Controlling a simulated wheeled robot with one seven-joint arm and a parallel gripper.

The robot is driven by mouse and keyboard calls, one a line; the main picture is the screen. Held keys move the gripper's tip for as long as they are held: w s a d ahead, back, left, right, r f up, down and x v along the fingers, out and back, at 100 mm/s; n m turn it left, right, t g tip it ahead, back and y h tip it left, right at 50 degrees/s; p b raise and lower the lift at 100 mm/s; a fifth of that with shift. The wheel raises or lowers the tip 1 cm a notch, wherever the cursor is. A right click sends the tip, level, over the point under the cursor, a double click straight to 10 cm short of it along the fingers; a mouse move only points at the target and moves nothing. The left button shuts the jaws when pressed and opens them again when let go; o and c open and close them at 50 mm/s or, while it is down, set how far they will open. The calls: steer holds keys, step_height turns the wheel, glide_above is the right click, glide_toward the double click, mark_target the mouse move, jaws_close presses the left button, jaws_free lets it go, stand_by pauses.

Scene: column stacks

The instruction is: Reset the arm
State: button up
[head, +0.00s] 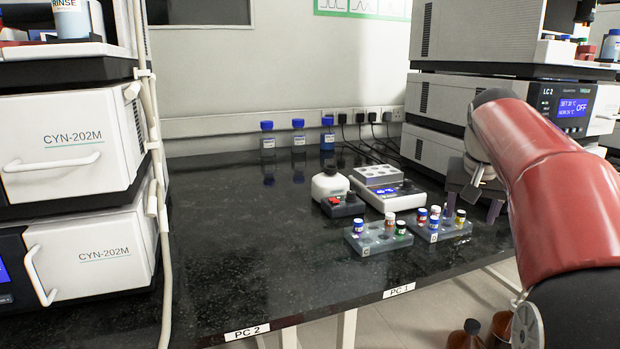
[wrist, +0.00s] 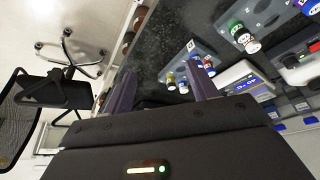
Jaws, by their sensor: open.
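My red arm reaches in from the right of the head view. My gripper (head: 478,200) is open and sits above the right front part of the bench, beside the right vial rack (head: 436,232). In the wrist view my gripper (wrist: 160,90) shows two purple-grey fingers spread wide, pointing at the bench. No object shows clearly held between them. The right rack (wrist: 213,42) and several capped vials lie near and partly behind one finger there.
A second vial rack (head: 378,238) stands left of the first. Behind are a vortex mixer (head: 330,184) and a block device (head: 388,190). Blue-capped bottles (head: 298,137) line the wall. Instrument stacks (head: 70,150) flank the bench. The bench's left middle is clear. A chair (wrist: 45,95) shows in the wrist view.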

steer(key=s+a+f+n, duration=0.1)
steer(key=s+a+f, duration=0.4)
steer(key=s, duration=0.3)
steer(key=s+a+f+n+t+y, duration=0.1)
steer(key=s+a+f+n, duration=0.1)
steer(key=s+a+f, duration=0.3)
steer(key=s+a+f+n, duration=0.2)
steer(key=s+a+f, duration=0.3)
steer(key=s, duration=0.7)
steer(key=shift+s+a+f+t+y, duration=0.15)
steer(key=shift+s+f+t+y, duration=0.2)
steer(key=shift+f, duration=0.55)
steer(key=shift+c, duration=0.4)
